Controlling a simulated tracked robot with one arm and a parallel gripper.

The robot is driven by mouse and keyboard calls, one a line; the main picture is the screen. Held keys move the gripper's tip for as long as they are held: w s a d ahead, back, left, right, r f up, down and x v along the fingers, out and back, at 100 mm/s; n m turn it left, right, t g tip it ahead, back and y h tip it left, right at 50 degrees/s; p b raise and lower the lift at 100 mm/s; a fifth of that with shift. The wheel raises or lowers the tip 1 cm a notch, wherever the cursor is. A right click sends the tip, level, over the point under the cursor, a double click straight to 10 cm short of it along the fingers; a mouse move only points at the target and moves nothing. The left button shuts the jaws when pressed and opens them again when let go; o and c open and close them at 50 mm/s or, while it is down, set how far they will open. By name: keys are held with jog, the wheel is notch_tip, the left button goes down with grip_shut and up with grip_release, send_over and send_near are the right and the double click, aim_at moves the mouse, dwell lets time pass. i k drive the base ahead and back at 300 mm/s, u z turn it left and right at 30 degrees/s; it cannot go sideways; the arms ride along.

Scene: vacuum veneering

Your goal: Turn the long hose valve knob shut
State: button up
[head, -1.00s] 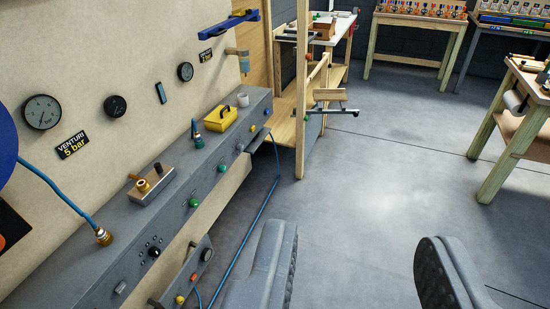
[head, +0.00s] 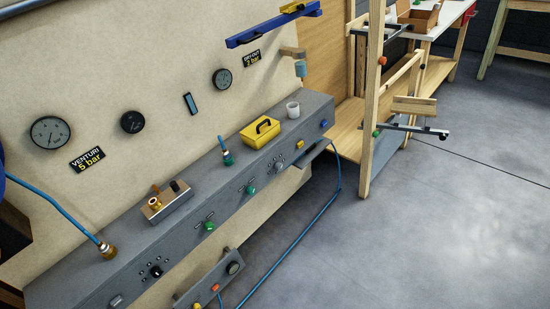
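A long grey panel box (head: 130,238) runs along the wall. Its front carries green knobs (head: 208,225) and (head: 251,189), a yellow knob (head: 300,144), a blue knob (head: 324,123) and a black dial (head: 156,271). A blue hose (head: 52,203) ends in a brass fitting (head: 107,250) on top of the box. A longer blue hose (head: 318,219) runs down to the floor. I cannot tell which knob is the long hose valve's. A metal block with a brass knob (head: 155,203) sits on the box. My gripper is out of view.
A yellow case (head: 260,133) and a white cup (head: 293,110) stand on the box. A smaller grey box (head: 208,284) with coloured buttons is below. A wooden post (head: 372,110) and a clamp bar (head: 414,128) stand to the right. The floor (head: 430,230) at right is clear.

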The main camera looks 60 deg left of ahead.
aim_at(251, 191)
jog(key=u, duration=0.45)
jog(key=i, duration=1.1)
jog(key=u, duration=0.8)
jog(key=k, duration=0.65)
jog(key=u, duration=0.2)
jog(key=i, duration=0.75)
jog(key=z, duration=0.1)
